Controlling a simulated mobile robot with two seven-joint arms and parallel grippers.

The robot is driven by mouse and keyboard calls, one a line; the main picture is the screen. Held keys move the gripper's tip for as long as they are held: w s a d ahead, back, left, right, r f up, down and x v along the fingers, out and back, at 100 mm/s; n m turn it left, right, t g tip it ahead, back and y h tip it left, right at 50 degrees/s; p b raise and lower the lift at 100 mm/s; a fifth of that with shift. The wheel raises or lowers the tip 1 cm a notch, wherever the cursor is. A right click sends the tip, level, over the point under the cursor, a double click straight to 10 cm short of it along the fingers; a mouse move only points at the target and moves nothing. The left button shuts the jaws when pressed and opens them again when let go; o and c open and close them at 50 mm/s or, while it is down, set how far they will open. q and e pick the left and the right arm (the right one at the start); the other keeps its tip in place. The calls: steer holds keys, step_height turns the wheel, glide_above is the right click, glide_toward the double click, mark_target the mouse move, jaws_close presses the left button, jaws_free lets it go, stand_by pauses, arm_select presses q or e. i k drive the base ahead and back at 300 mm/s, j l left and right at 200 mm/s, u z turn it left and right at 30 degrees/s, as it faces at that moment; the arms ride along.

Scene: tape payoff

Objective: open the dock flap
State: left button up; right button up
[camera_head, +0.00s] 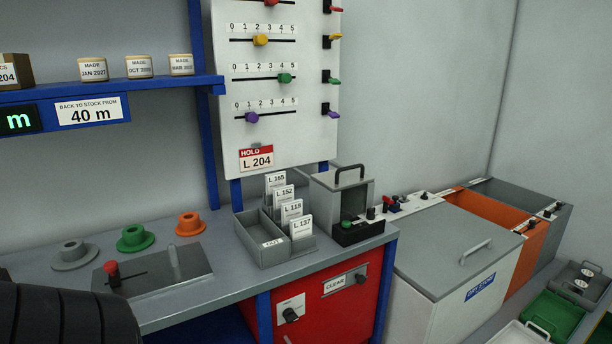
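No part is labelled as the dock flap. A grey box (326,202) with a black arched handle (349,174) stands at the right end of the bench and may be the dock. Neither of my grippers is in view.
A card tray (262,250) stands left of the box on the grey bench (215,290). Coloured flanged spools (190,225) and a plate with a red knob (111,269) are further left. A lidded white chest (420,300) stands right. A dark ribbed shape (60,318) fills the lower left corner.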

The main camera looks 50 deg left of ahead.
mark_target(343, 178)
steer(key=u, duration=1.3)
